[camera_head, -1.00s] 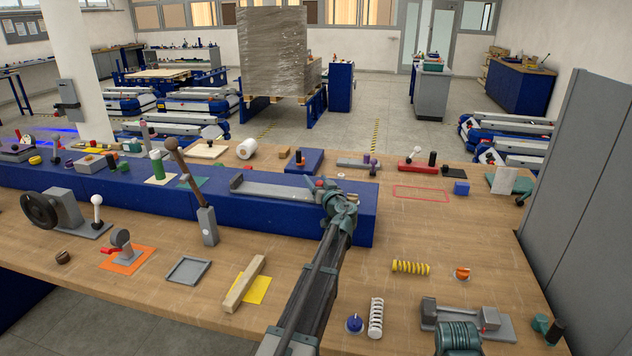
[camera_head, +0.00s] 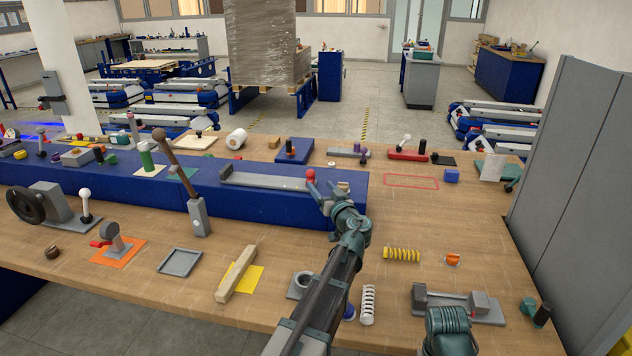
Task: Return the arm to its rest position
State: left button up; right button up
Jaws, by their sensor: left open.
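My left arm comes up from the bottom middle. Its gripper (camera_head: 322,190) is open and empty at the front right of the blue raised block (camera_head: 270,210). A red ball knob (camera_head: 311,175) at the right end of a grey bar (camera_head: 265,181) stands just beyond the left fingertip. The fingers look apart from the knob, though the gap is small. My right gripper does not show.
A wooden bar (camera_head: 237,274), a grey ring part (camera_head: 300,285), a white spring (camera_head: 367,304) and a yellow spring (camera_head: 402,255) lie around the arm. A grey panel (camera_head: 570,190) closes off the right.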

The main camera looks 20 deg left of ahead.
pick_arm(q)
jog(key=shift+s+d, duration=0.45)
